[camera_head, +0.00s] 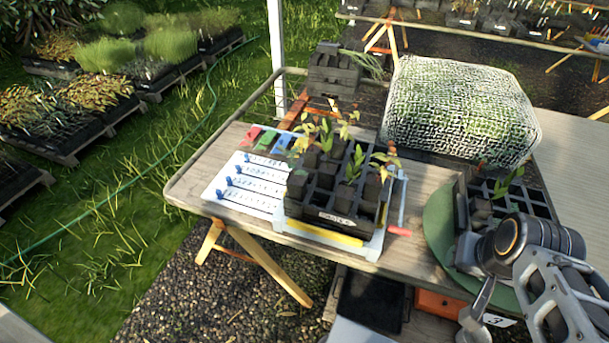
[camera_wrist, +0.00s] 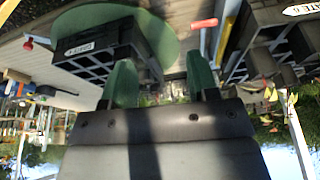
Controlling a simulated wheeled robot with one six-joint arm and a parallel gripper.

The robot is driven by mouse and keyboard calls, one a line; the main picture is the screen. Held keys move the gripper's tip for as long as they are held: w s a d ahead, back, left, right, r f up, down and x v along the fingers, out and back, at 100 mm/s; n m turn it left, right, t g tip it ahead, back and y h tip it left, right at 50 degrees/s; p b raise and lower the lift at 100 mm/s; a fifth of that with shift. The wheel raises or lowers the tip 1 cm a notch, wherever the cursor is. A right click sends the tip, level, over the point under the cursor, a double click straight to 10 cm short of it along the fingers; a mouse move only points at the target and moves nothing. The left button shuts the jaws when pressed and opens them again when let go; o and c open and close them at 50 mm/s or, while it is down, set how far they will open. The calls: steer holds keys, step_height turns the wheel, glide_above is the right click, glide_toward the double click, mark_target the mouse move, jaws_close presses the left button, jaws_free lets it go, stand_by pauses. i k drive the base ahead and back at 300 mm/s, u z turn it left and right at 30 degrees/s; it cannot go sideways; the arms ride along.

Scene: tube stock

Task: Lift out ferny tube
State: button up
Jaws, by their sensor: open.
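A black cell tray (camera_head: 330,212) stands on a white labelled board on the table and holds several small tubes with seedlings. Some seedlings have yellowish leaves; one near the middle (camera_head: 352,165) has broad bright green leaves. I cannot tell which is the ferny tube. A second black tray (camera_head: 462,232) stands on a round green mat (camera_head: 437,222) at the right, with a green seedling in it. My gripper, at the lower right in the head view, is beside this second tray. In the wrist view my gripper (camera_wrist: 163,80) is open, with nothing between its green fingers.
A large mesh-covered bundle (camera_head: 460,110) stands behind the trays. A dark crate (camera_head: 333,75) with grassy leaves is at the back. The white board (camera_head: 245,185) has blue-marked lines and coloured cards. A red-ended handle (camera_head: 399,231) sticks out by the tray's right side.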

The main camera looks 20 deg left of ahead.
mark_target(296, 181)
steer(key=u, duration=3.35)
steer(key=i, duration=1.25)
steer(key=z, duration=2.8)
